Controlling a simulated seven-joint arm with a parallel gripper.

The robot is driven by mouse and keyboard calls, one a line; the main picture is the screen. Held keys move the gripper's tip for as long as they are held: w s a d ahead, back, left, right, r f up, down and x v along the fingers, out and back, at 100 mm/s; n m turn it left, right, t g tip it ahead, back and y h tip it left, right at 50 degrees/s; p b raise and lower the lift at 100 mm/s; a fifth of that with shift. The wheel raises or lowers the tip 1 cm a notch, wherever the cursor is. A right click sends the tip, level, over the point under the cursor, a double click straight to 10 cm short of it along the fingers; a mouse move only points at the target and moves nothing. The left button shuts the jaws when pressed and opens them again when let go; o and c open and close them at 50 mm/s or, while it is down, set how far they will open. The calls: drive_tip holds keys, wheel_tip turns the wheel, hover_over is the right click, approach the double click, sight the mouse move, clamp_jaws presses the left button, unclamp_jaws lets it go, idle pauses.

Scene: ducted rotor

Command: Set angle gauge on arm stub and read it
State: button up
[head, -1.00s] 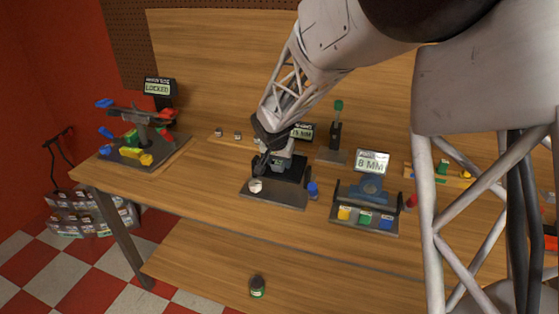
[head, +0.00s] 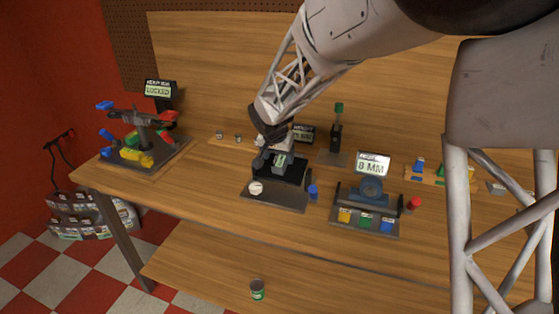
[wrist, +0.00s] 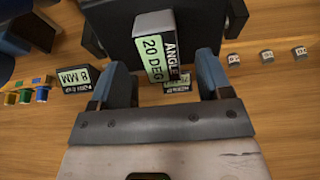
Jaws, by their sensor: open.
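The angle gauge (wrist: 158,48) is a small block with a lit face reading "ANGLE 20 DEG" in the wrist view. My gripper (wrist: 162,85) is open, with one blue-padded finger on each side of the gauge and visible gaps between. In the head view my gripper (head: 274,148) is over the black stand (head: 277,196) at mid-bench, with a lit face (head: 283,161) just below it. The rotor (head: 142,132), with red, blue, green and yellow parts, stands at the left by a "LOCKED" display (head: 158,89). I cannot single out the arm stub.
A device with an "8 MM" display (head: 373,163) and coloured blocks stands right of the stand. A blue knob (head: 313,191) is beside the stand. An upright green-topped tool (head: 337,125) is behind. Small labelled blocks (head: 229,137) lie at the back. Bare wood separates rotor and stand.

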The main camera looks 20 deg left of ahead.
drive_tip(key=shift+v, duration=1.75)
drive_tip(key=shift+d+r, duration=0.1)
drive_tip(key=shift+d, duration=0.1)
drive_tip(key=s+d+r, duration=0.3)
drive_tip(key=s+d, duration=0.1)
drive_tip(key=d, duration=0.5)
drive_tip(key=s+d+r, duration=0.3)
drive_tip(key=s+d, duration=0.1)
drive_tip(key=d, duration=0.5)
drive_tip(key=s+d+r, duration=0.3)
drive_tip(key=s+d, duration=0.2)
drive_tip(key=d, duration=0.5)
drive_tip(key=s+d, duration=0.8)
drive_tip(key=s, duration=0.3)
drive_tip(key=s+d+f+g, duration=0.1)
drive_tip(key=s+d, duration=0.7)
drive_tip(key=s, duration=0.4)
drive_tip(key=shift+s+f, duration=0.2)
drive_tip(key=shift+f, duration=0.1)
